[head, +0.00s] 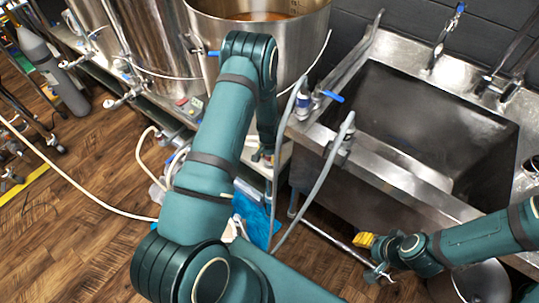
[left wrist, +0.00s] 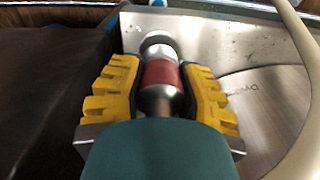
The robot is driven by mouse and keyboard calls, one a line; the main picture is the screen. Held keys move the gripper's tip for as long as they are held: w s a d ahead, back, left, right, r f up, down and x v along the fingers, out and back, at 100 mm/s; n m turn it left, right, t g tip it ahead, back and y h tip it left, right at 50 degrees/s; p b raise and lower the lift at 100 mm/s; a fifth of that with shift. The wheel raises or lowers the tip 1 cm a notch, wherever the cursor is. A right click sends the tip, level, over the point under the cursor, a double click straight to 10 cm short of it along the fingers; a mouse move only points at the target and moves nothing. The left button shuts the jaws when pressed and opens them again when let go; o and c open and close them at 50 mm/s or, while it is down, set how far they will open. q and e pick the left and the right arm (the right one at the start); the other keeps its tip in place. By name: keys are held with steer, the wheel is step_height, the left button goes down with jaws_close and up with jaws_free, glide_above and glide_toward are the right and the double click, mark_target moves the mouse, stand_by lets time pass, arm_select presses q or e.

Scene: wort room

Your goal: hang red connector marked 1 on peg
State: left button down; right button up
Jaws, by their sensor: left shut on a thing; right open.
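A metal connector with a red band (left wrist: 162,74) sits between the yellow finger pads of my left gripper (left wrist: 161,88) in the left wrist view. The gripper is shut on it. No mark 1 can be read on it. In the head view my left gripper (head: 262,155) is low beside the sink's left side, mostly hidden by my own forearm, and the connector cannot be made out there. My right gripper (head: 368,255) is open and apart from the connector, in front of the sink at lower right. I cannot pick out the peg in either view.
A steel sink (head: 385,170) stands at the right, with grey hoses (head: 318,185) hanging over its front left. A large open kettle (head: 290,45) stands behind my left arm. A blue cloth or bag (head: 255,215) lies low by the hoses.

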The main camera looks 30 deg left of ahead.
arm_select(q)
steer(key=shift+f, duration=0.55)
steer(key=c, duration=0.6)
jaws_free()
steer(key=shift+c, duration=0.2)
steer(key=r, duration=1.2)
steer(key=shift+s+d, duration=0.1)
steer(key=shift+s, duration=0.15)
